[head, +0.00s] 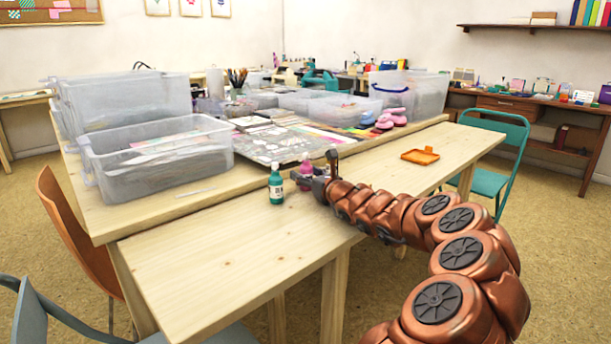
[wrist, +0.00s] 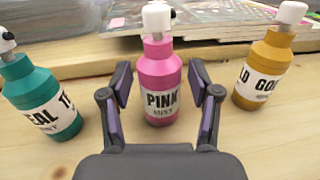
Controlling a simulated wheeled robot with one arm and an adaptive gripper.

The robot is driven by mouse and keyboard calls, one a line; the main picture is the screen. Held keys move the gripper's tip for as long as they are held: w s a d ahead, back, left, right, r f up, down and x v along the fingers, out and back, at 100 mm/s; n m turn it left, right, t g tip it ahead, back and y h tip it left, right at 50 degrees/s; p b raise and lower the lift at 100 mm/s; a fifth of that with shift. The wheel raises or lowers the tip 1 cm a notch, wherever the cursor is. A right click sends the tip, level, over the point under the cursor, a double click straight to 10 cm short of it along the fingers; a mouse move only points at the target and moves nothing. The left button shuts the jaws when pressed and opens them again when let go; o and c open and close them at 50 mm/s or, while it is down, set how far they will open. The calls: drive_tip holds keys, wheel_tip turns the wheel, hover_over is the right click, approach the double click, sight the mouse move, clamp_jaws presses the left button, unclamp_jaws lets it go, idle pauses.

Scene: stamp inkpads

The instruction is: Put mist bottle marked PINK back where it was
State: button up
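The pink bottle marked PINK (wrist: 160,82), with a white cap, stands upright between the fingers of my gripper (wrist: 160,86). The fingers are open, with a small gap showing on each side of the bottle. In the head view the pink bottle (head: 303,177) is on the front wooden table, partly covered by my gripper (head: 313,183). A teal bottle (wrist: 37,95) with a TEAL label stands left of it, and a gold bottle (wrist: 264,70) stands to the right. The teal bottle also shows in the head view (head: 276,186); the gold one I cannot make out there.
A raised tabletop edge (wrist: 92,66) with flat printed sheets lies just behind the bottles. Clear plastic bins (head: 160,165) stand at the left. An orange tray (head: 420,156) lies to the right on the front table (head: 215,265), whose left part is bare.

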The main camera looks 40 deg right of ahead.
drive_tip(key=shift+r, duration=0.25)
drive_tip(key=s+p, duration=0.2)
drive_tip(key=s, duration=0.7)
drive_tip(key=shift+s, duration=0.25)
drive_tip(key=shift+s+a, duration=0.1)
drive_tip(key=shift+s, duration=1.15)
